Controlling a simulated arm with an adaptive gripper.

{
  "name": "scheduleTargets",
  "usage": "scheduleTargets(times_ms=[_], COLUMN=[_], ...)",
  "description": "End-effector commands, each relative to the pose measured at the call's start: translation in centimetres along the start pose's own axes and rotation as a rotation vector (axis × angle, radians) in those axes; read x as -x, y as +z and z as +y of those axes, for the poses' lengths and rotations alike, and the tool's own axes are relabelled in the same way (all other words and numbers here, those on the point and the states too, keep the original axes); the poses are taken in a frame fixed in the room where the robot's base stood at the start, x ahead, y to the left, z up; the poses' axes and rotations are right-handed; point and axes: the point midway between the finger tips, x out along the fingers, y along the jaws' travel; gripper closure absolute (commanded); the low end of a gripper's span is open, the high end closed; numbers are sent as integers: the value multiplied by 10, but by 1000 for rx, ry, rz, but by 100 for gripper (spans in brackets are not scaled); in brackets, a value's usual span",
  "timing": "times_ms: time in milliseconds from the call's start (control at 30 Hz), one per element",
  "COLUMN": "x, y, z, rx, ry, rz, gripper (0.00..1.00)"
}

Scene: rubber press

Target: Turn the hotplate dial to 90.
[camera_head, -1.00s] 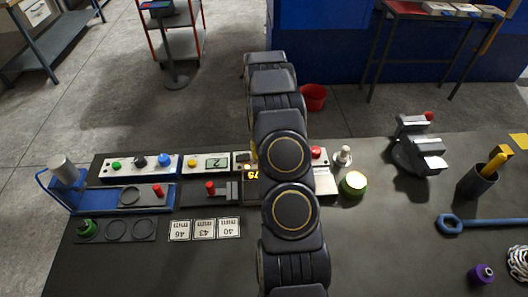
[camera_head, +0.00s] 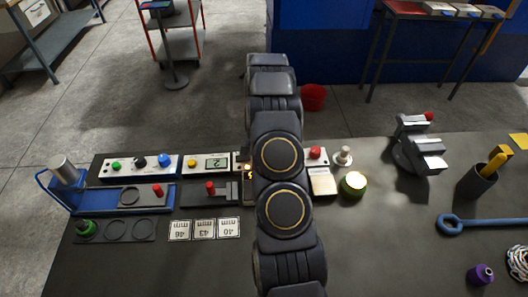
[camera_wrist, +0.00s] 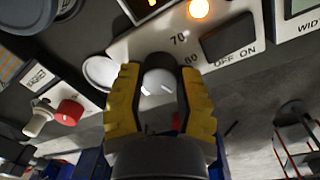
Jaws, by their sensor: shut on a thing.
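The hotplate's pale control panel (camera_wrist: 130,45) fills the upper middle of the wrist view. The mark's exact setting cannot be read, and 90 is not visible.
A lit orange lamp (camera_wrist: 198,8) and a black OFF/ON switch (camera_wrist: 228,38) sit close to the dial. A red knob (camera_wrist: 69,112) is nearby.

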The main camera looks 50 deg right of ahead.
Motion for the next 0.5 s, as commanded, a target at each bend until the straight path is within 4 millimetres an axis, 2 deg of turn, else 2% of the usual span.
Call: scheduleTargets(times_ms=[500], x=[-2], y=[3], z=[-1], rx=[-36], ry=[2], rz=[-8], gripper=[98])
